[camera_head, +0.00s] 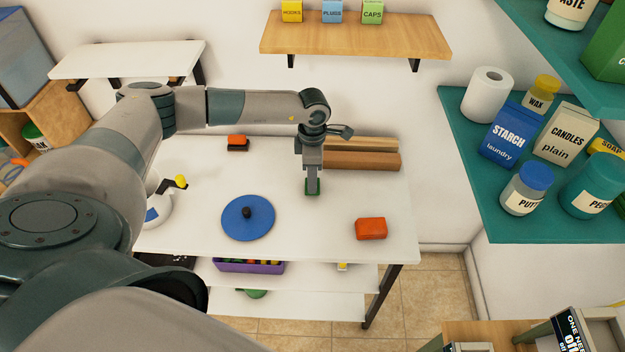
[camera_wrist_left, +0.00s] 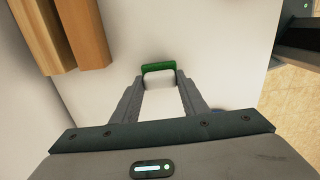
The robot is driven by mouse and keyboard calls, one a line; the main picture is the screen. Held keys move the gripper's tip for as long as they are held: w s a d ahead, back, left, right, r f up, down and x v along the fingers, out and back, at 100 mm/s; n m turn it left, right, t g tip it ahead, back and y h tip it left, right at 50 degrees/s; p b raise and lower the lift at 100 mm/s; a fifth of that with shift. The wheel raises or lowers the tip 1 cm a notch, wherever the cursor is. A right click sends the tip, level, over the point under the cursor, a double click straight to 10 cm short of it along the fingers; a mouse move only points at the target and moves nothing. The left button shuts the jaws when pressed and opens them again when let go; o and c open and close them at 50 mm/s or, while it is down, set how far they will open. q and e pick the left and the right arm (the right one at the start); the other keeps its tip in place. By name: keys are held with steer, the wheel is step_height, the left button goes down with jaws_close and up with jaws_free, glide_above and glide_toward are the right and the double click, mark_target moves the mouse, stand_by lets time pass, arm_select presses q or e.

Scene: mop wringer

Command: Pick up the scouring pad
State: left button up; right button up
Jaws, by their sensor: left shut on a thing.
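The scouring pad is the small green block (camera_head: 313,187) at the tips of my left gripper (camera_head: 312,184), over the white table. In the left wrist view the green pad (camera_wrist_left: 158,68) sits between the two fingertips (camera_wrist_left: 159,76). The left gripper points down and is shut on the pad. I cannot tell whether the pad still touches the table top. My right gripper is not in view.
Wooden blocks (camera_head: 362,160) lie at the table's back, close to the left gripper. A blue disc with a dark knob (camera_head: 248,218), a red-orange block (camera_head: 370,229) and an orange-and-black item (camera_head: 237,142) are on the white table (camera_head: 305,240). Teal shelves (camera_head: 470,165) stand right.

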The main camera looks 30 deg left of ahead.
arm_select(q)
step_height(320, 180, up, 2)
steer(key=shift+r+b, duration=0.1)
steer(key=shift+b, duration=0.6)
steer(key=d+r+b, duration=0.5)
steer(key=d+r, duration=0.2)
steer(key=d, duration=0.4)
steer(key=shift+d+r, duration=0.35)
steer(key=shift+s, duration=0.2)
